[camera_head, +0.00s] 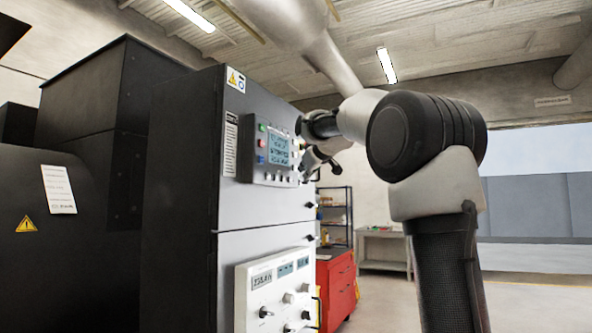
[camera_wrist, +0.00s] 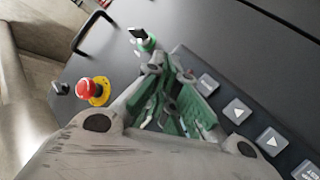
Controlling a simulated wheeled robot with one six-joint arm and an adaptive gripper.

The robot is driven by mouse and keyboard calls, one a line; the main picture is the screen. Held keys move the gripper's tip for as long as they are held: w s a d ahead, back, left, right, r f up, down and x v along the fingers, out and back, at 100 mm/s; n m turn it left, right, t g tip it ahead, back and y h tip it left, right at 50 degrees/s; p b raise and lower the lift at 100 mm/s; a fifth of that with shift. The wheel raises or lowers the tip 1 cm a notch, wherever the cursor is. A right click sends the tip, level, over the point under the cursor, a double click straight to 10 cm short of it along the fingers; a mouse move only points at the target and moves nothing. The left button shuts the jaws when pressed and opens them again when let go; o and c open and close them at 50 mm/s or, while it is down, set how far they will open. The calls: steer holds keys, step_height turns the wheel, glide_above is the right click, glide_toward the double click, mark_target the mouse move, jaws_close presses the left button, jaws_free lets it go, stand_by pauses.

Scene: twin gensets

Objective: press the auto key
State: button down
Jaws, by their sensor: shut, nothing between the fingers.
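A grey control panel with a lit screen (camera_head: 279,148) is on the front of the dark cabinet in the head view. In the wrist view its dark key strip (camera_wrist: 222,98) holds several grey keys, among them a labelled key (camera_wrist: 207,83) and two arrow keys. I cannot read which key is auto; some of the strip is hidden behind my gripper. My gripper (camera_wrist: 168,68) is shut and empty, its green-padded fingers close to the upper end of the strip. Contact with a key cannot be made out. The head view shows my gripper (camera_head: 313,160) at the panel's right side.
A red emergency stop (camera_wrist: 97,89) on a yellow base and a green-based switch (camera_wrist: 144,42) stick out near the fingers. A black handle (camera_wrist: 92,32) lies beyond. A white switch panel (camera_head: 278,290) is lower on the cabinet. A red tool cabinet (camera_head: 336,285) stands behind.

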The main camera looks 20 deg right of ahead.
steer(key=shift+w+a, duration=0.3)
steer(key=shift+w, duration=0.1)
stand_by(0.7)
steer(key=shift+s, duration=0.1)
steer(key=shift+s+d, duration=0.55)
steer(key=shift+s, duration=0.1)
steer(key=shift+d, duration=0.1)
steer(key=s+d, duration=0.2)
steer(key=s, duration=0.1)
steer(key=s+d, duration=0.1)
steer(key=shift+s+d, duration=0.25)
steer(key=shift+s, duration=0.1)
stand_by(0.6)
